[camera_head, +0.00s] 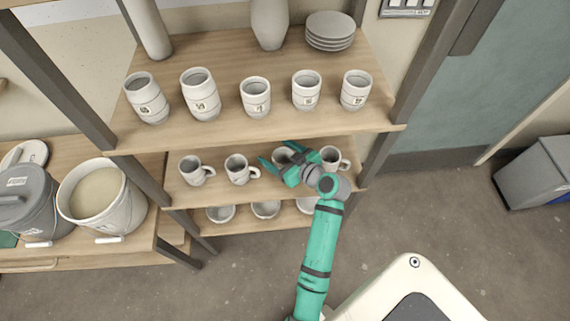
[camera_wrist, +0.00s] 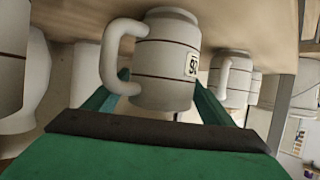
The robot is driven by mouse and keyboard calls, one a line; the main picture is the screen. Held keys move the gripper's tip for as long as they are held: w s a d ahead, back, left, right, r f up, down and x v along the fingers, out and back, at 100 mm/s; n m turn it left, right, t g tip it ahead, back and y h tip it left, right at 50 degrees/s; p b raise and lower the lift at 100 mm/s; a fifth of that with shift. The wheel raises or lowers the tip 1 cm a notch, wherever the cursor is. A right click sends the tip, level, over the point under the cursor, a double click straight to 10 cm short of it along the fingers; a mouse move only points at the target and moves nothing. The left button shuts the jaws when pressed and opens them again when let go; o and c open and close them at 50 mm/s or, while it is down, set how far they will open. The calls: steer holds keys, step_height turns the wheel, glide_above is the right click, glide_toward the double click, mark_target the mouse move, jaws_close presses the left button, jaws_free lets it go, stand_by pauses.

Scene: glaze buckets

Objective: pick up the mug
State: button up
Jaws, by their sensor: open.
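A white mug (camera_wrist: 165,62) with thin dark bands, a small label and a handle stands on the middle shelf, seen upside down in the wrist view. In the head view this mug (camera_head: 281,156) is partly hidden behind my green gripper (camera_head: 282,165). My gripper (camera_wrist: 153,104) is open, with one finger on each side of the mug's body. The handle is on the left in the wrist view, by the left finger. I cannot tell whether either finger touches the mug.
On the same shelf (camera_head: 215,197), two mugs (camera_head: 190,170) (camera_head: 237,168) stand to the left and one mug (camera_head: 331,157) close on the right. Several cups (camera_head: 256,97) line the shelf above. Bowls (camera_head: 266,209) sit below. Dark shelf posts (camera_head: 378,157) flank the mugs.

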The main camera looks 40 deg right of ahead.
steer(key=c, duration=1.4)
steer(key=shift+r, duration=0.25)
steer(key=shift+r, duration=0.65)
steer(key=shift+o, duration=0.2)
steer(key=s+a+r, duration=0.3)
steer(key=s+r, duration=0.1)
steer(key=r, duration=0.3)
steer(key=shift+s+a+r, duration=0.15)
steer(key=shift+s+r, duration=0.25)
steer(key=s+a+r, duration=0.3)
steer(key=s+a, duration=0.1)
steer(key=s, duration=0.2)
steer(key=shift+s+a+r, duration=0.25)
steer(key=shift+s+a, duration=0.05)
steer(key=shift+s, duration=0.1)
